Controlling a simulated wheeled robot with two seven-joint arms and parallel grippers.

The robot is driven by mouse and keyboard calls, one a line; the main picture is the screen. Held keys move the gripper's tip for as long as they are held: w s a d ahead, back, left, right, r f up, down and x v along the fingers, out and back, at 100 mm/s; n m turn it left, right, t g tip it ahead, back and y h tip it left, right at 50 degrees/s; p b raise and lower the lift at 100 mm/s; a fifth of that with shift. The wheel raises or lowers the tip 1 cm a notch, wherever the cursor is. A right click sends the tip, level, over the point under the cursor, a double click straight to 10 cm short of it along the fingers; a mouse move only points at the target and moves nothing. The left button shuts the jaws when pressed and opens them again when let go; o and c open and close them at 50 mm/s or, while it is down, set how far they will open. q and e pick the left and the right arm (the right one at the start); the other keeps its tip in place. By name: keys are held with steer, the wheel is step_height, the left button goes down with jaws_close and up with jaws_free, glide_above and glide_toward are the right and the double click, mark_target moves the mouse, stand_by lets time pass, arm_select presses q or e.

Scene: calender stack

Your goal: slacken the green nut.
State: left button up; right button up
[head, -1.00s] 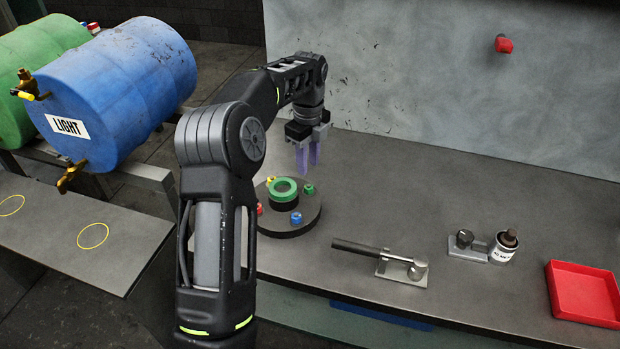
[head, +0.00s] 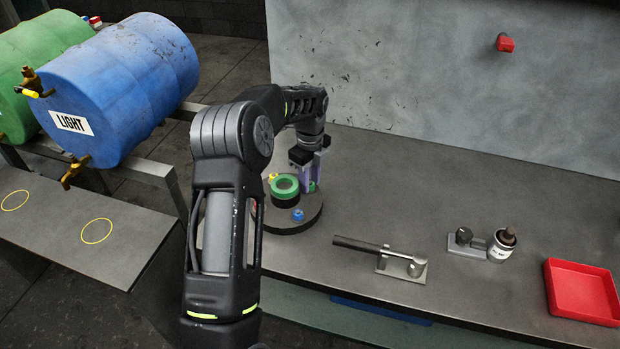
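The green nut (head: 312,186) is at the right rim of a round dark disc (head: 290,225) on the bench. It is mostly hidden by my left gripper (head: 312,183). The gripper points down, its purple fingers low over the nut with a bit of green showing between them. I cannot tell whether they press on it. A green ring (head: 285,183) sits at the disc's middle. A blue nut (head: 298,215) is at the front and a yellow nut (head: 273,177) at the back left. My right gripper is not in view.
A dark-handled tool on a metal plate (head: 393,265) lies right of the disc. Farther right are a small metal block (head: 466,243), a white pot (head: 502,245) and a red tray (head: 582,292). The bench behind the tools is clear.

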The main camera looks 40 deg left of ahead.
arm_select(q)
steer(key=shift+c, duration=0.2)
jaws_close()
steer(key=shift+n, duration=0.5)
